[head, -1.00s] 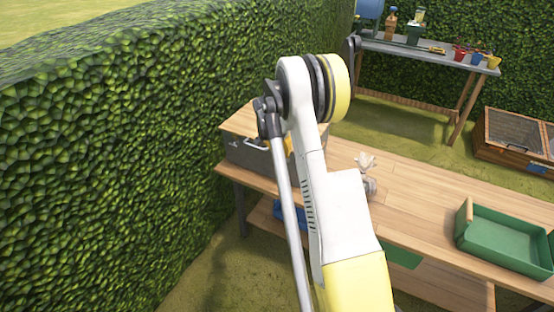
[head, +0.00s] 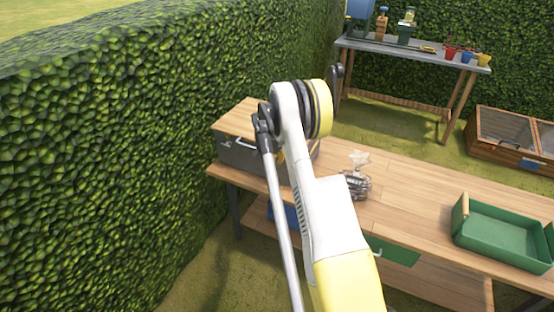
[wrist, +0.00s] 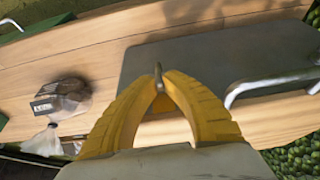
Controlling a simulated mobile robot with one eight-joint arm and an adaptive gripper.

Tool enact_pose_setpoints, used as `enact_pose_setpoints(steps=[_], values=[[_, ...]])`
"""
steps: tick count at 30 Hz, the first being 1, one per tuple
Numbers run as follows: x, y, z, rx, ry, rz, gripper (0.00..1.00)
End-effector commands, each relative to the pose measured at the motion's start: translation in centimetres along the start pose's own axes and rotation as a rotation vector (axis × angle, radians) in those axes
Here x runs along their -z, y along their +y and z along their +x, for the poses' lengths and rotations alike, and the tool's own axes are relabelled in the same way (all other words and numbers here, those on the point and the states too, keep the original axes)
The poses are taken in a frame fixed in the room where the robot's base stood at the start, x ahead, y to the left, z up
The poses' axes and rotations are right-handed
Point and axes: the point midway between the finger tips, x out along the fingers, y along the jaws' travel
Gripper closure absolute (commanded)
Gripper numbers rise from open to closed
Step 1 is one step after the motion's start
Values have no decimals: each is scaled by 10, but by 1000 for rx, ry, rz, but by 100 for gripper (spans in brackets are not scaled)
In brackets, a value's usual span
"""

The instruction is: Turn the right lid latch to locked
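The toolbox (head: 237,155) is a grey box with a pale front handle, at the left end of the wooden bench, partly hidden by my arm. A narrow grey metal piece, which looks like the right lid latch (wrist: 158,70), stands between the fingertips. Whether it is turned to locked cannot be told.
A tied clear bag (head: 357,184) with dark contents sits on the bench right of the toolbox; it also shows in the wrist view (wrist: 62,97). A green tray (head: 500,235) stands farther right. A hedge (head: 110,170) borders the left side. Bare bench lies between bag and tray.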

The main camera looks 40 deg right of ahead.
Motion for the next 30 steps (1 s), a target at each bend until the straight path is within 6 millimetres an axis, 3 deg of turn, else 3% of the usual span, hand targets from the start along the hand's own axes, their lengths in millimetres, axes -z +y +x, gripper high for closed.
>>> enact_pose_setpoints(steps=[14, 30], values=[[0, 3, 1, 62, 0, 28, 100], [-2, 13, 7, 477, 1, 202, 100]])
